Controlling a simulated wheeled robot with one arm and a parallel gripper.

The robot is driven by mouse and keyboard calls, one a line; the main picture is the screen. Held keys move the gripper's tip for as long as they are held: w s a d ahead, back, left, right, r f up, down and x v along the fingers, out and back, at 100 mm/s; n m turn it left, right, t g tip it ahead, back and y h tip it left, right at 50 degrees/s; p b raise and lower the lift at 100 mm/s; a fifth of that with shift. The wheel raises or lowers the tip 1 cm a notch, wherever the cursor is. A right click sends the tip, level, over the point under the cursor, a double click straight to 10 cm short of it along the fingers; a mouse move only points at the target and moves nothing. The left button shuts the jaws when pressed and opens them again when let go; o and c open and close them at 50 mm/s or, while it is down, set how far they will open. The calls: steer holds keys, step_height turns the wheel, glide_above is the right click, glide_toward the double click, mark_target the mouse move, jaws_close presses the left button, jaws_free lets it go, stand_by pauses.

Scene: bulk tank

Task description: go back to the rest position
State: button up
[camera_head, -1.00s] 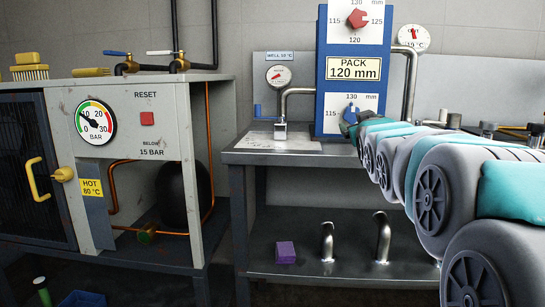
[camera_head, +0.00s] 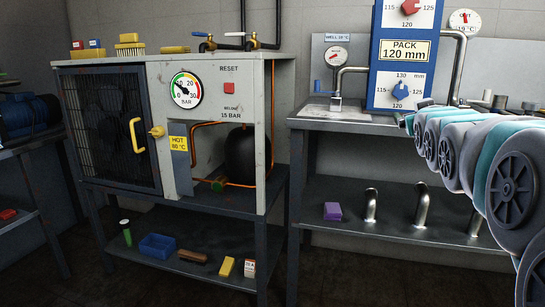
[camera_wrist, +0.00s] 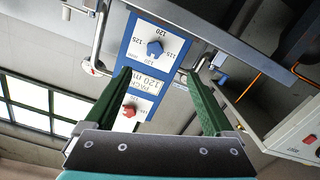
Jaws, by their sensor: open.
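My gripper (camera_wrist: 158,72) is open in the wrist view, its two green fingers apart with nothing between them. Beyond them is the blue pack panel (camera_wrist: 178,42), seen upside down, with a blue knob (camera_wrist: 154,48) and a red knob (camera_wrist: 129,111). In the head view my jointed grey and teal arm reaches in from the right edge. Its far end, with my gripper (camera_head: 407,121), is small and partly hidden there, just in front of the lower part of the pack panel (camera_head: 404,71).
A grey machine cabinet (camera_head: 228,150) with a pressure gauge (camera_head: 186,90) and yellow handle stands left of the steel bench (camera_head: 345,123). A purple block (camera_head: 332,211) and bent pipes are on the bench's lower shelf. Dark floor shows between the stands.

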steer(key=s+a+f+g+y+p, duration=0.1)
steer(key=s+a+f+g+y, duration=0.1)
steer(key=s+a+f+g, duration=0.65)
steer(key=s+a+f+y+p, duration=0.15)
steer(key=s+f, duration=0.35)
steer(key=f, duration=0.8)
steer(key=s+a+f+g, duration=0.2)
steer(key=s+f+g, duration=0.1)
steer(key=s, duration=0.7)
steer(key=s+a+f+g+y+p, duration=0.1)
steer(key=s+a+f+g, duration=0.2)
steer(key=s, duration=0.7)
steer(key=s+a+f+g+p, duration=0.1)
steer(key=s+a+f+g, duration=0.2)
steer(key=s, duration=0.7)
step_height(320, 180, down, 3)
steer(key=shift+s+r+g, duration=0.15)
steer(key=shift+g, duration=0.4)
